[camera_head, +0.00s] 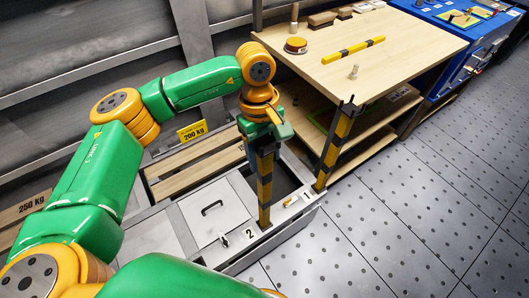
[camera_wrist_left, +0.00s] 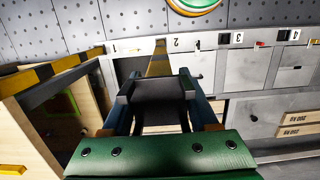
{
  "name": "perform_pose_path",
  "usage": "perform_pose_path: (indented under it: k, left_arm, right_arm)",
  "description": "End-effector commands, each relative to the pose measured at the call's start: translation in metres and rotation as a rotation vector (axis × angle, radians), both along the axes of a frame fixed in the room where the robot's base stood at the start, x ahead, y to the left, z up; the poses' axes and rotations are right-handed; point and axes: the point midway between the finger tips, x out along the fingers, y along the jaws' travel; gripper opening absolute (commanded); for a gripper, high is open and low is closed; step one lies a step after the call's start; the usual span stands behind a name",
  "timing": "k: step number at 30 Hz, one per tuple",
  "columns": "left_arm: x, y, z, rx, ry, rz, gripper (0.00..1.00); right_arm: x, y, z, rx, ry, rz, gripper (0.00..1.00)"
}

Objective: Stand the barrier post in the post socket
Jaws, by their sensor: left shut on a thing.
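The barrier post (camera_head: 264,190) is a long yellow-and-black striped bar. My left gripper (camera_head: 263,137) is shut on its upper end, and the post hangs nearly upright below it. Its lower end is over the front edge of the grey cabinet top, between the marks 1 and 2. In the left wrist view, the dark upper part of the post (camera_wrist_left: 156,92) sits between the jaws of my left gripper (camera_wrist_left: 157,112). I cannot make out the post socket or tell whether the lower end touches anything. My right gripper is not in view.
The grey cabinet (camera_head: 208,212) has a lid with a handle and a dark opening. A wooden workbench (camera_head: 400,45) with a striped front leg (camera_head: 335,142) stands close on the right. A striped bar (camera_head: 353,50) lies on it. The studded floor (camera_head: 400,220) is clear.

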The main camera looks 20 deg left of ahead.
Motion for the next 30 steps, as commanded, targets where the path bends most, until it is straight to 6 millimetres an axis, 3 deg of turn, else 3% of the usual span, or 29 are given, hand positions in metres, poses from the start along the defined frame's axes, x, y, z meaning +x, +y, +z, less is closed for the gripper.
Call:
perform_pose_path:
  k: [16, 30]
  left_arm:
    - [0.000, 0.000, -0.003, -0.001, -0.002, 0.000, 0.00]
    - [0.000, 0.000, -0.022, -0.001, -0.002, 0.000, 0.00]
  right_arm:
    - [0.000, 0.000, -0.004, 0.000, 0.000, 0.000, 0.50]
    - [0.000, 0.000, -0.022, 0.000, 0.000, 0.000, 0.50]
